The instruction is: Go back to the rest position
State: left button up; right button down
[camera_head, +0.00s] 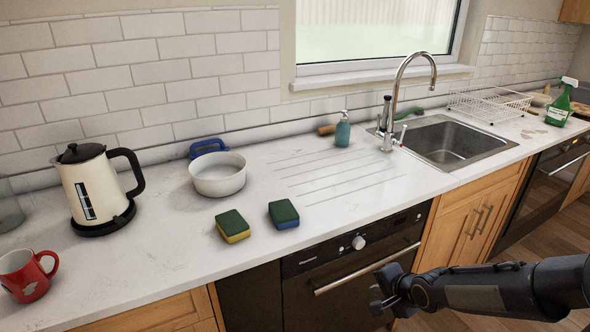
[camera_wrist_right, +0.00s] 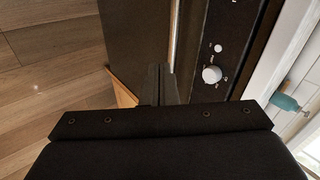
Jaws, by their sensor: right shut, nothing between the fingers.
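My right gripper (camera_head: 378,298) is in the head view at the lower right, in front of the dark oven door and below the counter's front edge. Its arm comes in from the right edge. In the right wrist view the two fingers (camera_wrist_right: 160,84) are together with nothing between them. Past them show the oven's front and the wooden floor. My left gripper is in neither view.
The oven (camera_head: 345,275), with a bar handle and a knob, is close to my right gripper. On the counter (camera_head: 150,262) stand a kettle (camera_head: 92,190), a red mug (camera_head: 24,277), a white bowl (camera_head: 218,175), two sponges (camera_head: 233,227) and a soap bottle (camera_head: 343,131). A sink (camera_head: 447,145) is behind.

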jog(key=s+d+r+n+g+h+p, duration=0.15)
jog(key=s+r+n, duration=0.35)
jog(key=s+r, duration=0.8)
pick_arm(q)
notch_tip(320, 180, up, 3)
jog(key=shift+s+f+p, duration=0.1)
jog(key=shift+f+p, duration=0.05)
jog(key=shift+p, duration=0.3)
pick_arm(e)
jog(key=s+a+r+n+y, duration=0.1)
jog(key=s+a+n, duration=0.4)
jog(key=s, duration=0.8)
jog(key=shift+s+r+n+y, duration=0.2)
jog(key=shift+n+y, duration=0.2)
jog(key=shift+y, duration=0.45)
jog(key=shift+w, duration=0.1)
